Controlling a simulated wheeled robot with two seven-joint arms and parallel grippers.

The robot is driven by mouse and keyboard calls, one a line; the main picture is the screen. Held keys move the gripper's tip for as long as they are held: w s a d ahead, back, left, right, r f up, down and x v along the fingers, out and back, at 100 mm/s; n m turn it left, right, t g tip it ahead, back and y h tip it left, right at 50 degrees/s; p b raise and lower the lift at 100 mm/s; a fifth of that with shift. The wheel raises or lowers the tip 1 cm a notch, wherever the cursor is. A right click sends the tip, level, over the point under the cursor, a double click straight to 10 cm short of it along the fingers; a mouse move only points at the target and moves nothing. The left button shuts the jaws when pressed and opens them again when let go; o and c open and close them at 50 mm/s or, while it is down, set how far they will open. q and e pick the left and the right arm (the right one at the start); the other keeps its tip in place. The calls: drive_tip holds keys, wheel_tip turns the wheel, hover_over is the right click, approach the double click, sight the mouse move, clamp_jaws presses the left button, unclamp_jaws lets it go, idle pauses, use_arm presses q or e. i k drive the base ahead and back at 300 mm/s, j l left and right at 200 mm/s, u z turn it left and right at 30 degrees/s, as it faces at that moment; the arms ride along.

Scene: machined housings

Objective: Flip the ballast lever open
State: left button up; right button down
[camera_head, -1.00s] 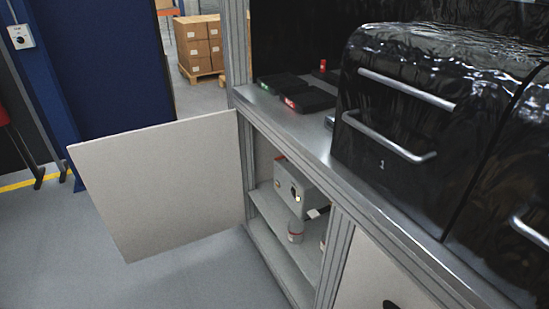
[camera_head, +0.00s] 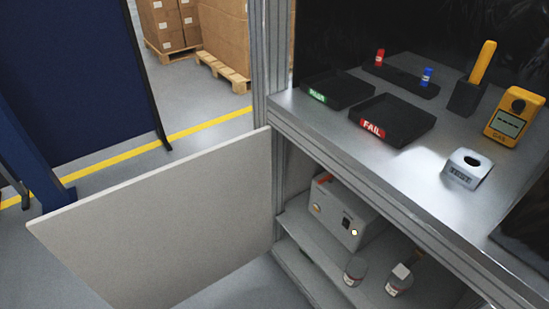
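A light grey box (camera_head: 341,213) stands on the shelf inside the open cabinet under the bench. Its front shows a small dark switch or socket, an orange mark and a round yellowish spot. I cannot tell for sure whether any of these is the ballast lever, or how a lever is set. Neither of my grippers shows in the head view.
The white cabinet door (camera_head: 165,225) stands wide open to the left. Two small bottles (camera_head: 355,270) (camera_head: 398,280) stand in front of the box. On the bench (camera_head: 440,165) are black PASS (camera_head: 338,88) and FAIL (camera_head: 393,119) trays, a yellow meter (camera_head: 514,116) and a grey TEST block (camera_head: 467,168).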

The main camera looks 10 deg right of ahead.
sight(329, 177)
drive_tip(key=i+j, duration=0.3)
drive_tip(key=i+j+u, duration=0.1)
drive_tip(key=i+j, duration=0.2)
drive_tip(key=i, duration=0.2)
